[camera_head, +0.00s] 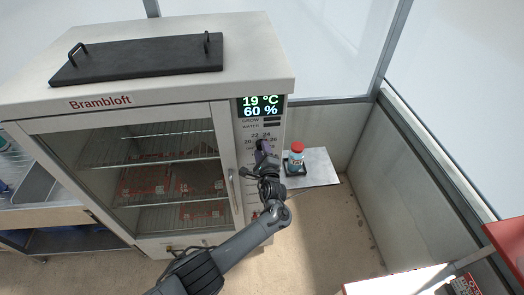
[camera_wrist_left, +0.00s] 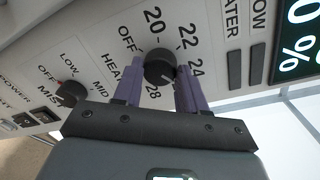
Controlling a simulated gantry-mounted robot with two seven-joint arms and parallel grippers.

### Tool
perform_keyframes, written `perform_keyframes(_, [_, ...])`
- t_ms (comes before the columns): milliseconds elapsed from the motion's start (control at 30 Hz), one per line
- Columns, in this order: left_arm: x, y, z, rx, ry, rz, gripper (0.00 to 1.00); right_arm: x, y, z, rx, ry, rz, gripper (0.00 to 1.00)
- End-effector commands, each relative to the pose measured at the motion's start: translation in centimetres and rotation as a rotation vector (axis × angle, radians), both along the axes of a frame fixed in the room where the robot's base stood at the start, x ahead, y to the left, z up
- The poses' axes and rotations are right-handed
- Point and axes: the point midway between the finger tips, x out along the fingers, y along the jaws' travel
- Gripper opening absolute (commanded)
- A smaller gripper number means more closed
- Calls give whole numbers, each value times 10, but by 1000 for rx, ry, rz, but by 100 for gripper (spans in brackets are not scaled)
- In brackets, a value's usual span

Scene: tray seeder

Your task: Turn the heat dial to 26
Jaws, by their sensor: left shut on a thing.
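The heat dial (camera_wrist_left: 160,67) is a dark round knob on the cabinet's control panel. In the left wrist view the labels OFF, 20, 22, 24 and 28 show around it. A pale mark on the knob seems to point to the lower right, between 24 and 28; the label there is hidden by a finger. My left gripper (camera_wrist_left: 158,80) has its purple fingers on either side of the knob, shut on it. In the head view the left gripper (camera_head: 263,148) is at the panel and covers the dial. My right gripper is not in view.
The panel display (camera_head: 262,106) reads 19 °C and 60 %. The mist dial (camera_wrist_left: 71,93) is beside the heat dial.

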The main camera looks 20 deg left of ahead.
Motion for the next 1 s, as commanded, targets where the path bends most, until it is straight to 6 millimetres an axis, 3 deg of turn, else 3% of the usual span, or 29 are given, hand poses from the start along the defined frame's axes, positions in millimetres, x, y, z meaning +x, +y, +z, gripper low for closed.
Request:
perform_keyframes(500, [0,-1,-2,302,157,0,11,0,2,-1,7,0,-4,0])
perform_keyframes(1000, [0,-1,-2,353,185,0,11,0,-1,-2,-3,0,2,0])
